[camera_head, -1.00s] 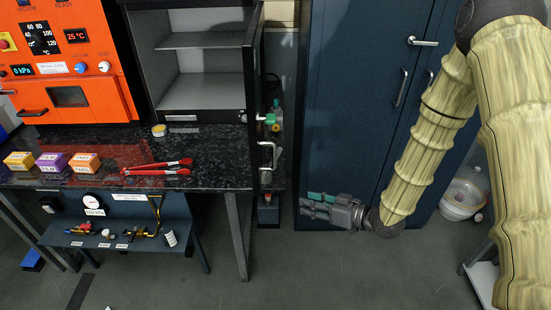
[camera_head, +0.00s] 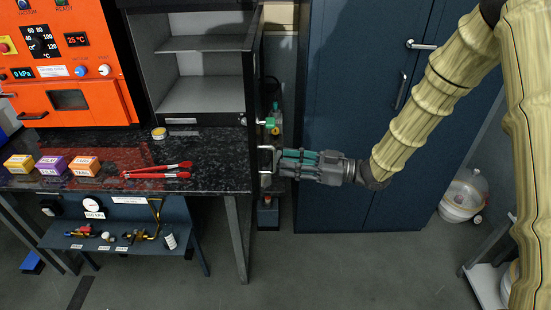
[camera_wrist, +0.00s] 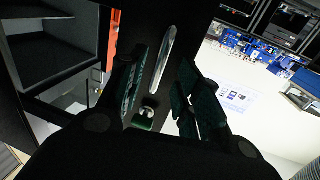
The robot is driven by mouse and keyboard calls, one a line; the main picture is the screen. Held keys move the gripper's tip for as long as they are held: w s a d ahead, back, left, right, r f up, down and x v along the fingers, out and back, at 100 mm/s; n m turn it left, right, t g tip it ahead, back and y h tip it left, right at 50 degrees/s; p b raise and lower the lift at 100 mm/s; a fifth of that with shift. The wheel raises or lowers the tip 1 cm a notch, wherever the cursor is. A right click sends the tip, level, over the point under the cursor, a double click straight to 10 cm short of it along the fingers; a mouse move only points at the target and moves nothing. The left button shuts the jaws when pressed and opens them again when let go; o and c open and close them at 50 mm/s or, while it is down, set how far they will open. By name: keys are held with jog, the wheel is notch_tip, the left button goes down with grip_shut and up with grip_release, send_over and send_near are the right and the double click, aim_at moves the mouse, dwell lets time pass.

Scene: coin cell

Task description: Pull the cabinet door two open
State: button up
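A small grey cabinet (camera_head: 205,95) stands on the black bench with its interior and shelves showing. Its dark door (camera_head: 253,85) is swung out toward the head camera and seen nearly edge-on. A silver bar handle (camera_head: 266,158) is on the door's right-hand face. My gripper (camera_head: 281,163) is level with this handle, close on its right. In the wrist view, my gripper (camera_wrist: 165,92) has its fingers apart, with the handle (camera_wrist: 162,60) showing in the gap between them. I cannot tell whether a finger touches it.
A tall blue cabinet (camera_head: 340,90) with silver handles stands behind my arm. Red tongs (camera_head: 156,171) and small labelled boxes (camera_head: 52,165) lie on the bench (camera_head: 215,178). An orange oven (camera_head: 100,100) is at left. The floor in front is open.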

aim_at(275, 171)
jog(key=shift+p+x, duration=0.3)
jog(key=shift+x, duration=2.05)
jog(key=shift+c, duration=0.2)
grip_shut()
